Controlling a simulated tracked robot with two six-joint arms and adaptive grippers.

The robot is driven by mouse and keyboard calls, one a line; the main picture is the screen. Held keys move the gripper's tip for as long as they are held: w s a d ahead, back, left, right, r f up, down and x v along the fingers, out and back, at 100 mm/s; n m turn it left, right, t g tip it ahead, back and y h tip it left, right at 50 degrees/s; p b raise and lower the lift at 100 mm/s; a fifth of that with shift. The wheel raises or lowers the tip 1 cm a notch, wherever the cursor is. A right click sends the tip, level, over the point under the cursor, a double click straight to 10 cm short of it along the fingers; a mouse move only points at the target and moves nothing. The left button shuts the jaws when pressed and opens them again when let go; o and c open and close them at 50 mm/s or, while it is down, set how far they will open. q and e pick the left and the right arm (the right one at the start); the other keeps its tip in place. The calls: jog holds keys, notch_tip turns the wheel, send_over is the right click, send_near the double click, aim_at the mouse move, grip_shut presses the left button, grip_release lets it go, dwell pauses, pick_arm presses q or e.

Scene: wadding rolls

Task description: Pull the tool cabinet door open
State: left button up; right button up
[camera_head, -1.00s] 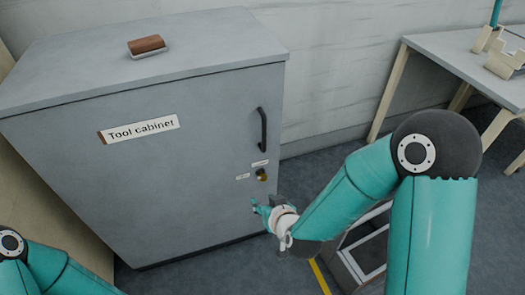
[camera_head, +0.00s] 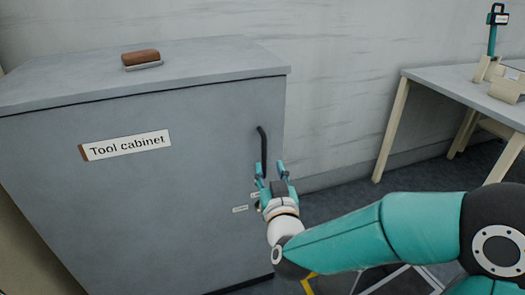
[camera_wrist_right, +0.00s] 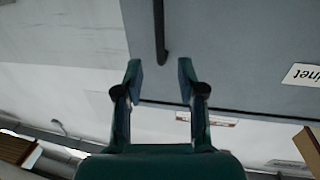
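The grey tool cabinet (camera_head: 130,200) stands at the left in the head view, its door shut. The black vertical bar handle (camera_head: 262,150) is near the door's right edge. My right gripper (camera_head: 271,178) is at the handle's lower end, fingers pointing up and spread apart. In the right wrist view the open gripper (camera_wrist_right: 160,75) has the handle (camera_wrist_right: 160,30) ahead of its fingertips, roughly between them, and the fingers are not closed on it. The knob below the handle is mostly hidden by the gripper. My left gripper is not in view.
A brown-topped brush or block (camera_head: 141,58) lies on the cabinet top. A label reading "Tool cabinet" (camera_head: 125,145) is on the door. A grey-topped table (camera_head: 450,90) stands at the right with a teal device (camera_head: 493,40). Floor shows between table and cabinet.

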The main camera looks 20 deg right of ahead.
aim_at(264, 151)
jog(key=w, duration=0.3)
jog(key=w+d, duration=0.1)
jog(key=w, duration=0.5)
jog(key=shift+w+d, duration=0.2)
jog(key=shift+d, duration=0.05)
grip_shut()
